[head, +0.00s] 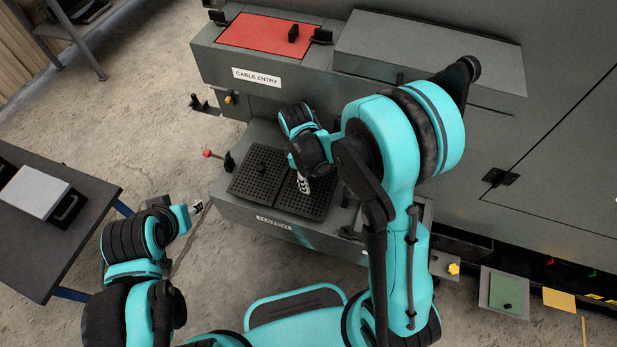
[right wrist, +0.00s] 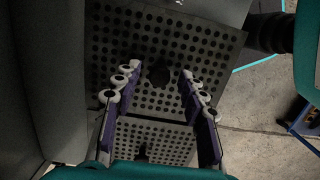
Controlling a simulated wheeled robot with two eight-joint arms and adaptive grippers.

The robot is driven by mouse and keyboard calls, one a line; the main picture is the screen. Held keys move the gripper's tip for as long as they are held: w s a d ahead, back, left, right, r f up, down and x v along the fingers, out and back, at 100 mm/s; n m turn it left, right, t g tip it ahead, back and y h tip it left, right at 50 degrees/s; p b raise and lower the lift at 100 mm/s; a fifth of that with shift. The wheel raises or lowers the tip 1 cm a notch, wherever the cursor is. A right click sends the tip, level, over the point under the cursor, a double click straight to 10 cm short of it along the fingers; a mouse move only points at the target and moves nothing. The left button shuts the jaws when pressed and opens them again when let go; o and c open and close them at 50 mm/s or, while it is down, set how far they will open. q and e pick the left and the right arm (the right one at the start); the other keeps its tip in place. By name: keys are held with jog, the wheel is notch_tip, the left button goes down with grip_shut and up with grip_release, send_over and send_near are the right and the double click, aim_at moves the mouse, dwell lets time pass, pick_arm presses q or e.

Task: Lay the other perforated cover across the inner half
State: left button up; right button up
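Two dark perforated covers lie side by side in the low open box of the enclosure in the head view. The left cover (head: 257,176) has a small dark knob. The right cover (head: 312,205) is partly hidden by my right arm. My right gripper (head: 303,184) points down over the covers. In the right wrist view my right gripper (right wrist: 160,88) has its fingers apart. A dark knob (right wrist: 159,75) on a perforated plate (right wrist: 195,42) shows between them, with gaps on both sides. A second perforated plate (right wrist: 165,145) shows below. My left gripper (head: 197,207) is above the floor, too small to read.
A red panel (head: 262,33) and a CABLE ENTRY label (head: 257,77) are on the enclosure above. A red-knobbed lever (head: 208,154) sticks out at the box's left. A dark table (head: 62,222) with a grey case stands at left. Floor between is clear.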

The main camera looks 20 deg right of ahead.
jog(key=shift+r, duration=0.25)
notch_tip(320, 180, up, 11)
jog(key=a+p, duration=0.1)
jog(key=p, duration=0.3)
jog(key=s+d+r+m+t+y, duration=0.1)
jog(key=s+d+r+m+t, duration=0.4)
jog(key=s+r+m+t, duration=0.3)
notch_tip(320, 180, up, 2)
jog(key=s+m, duration=0.2)
jog(key=m, duration=0.1)
jog(key=shift+s+d+r+p, duration=0.15)
jog(key=shift+d+p, duration=0.15)
jog(key=shift+d, duration=0.05)
notch_tip(320, 180, down, 6)
jog(key=b, duration=0.6)
jog(key=shift+f, duration=0.25)
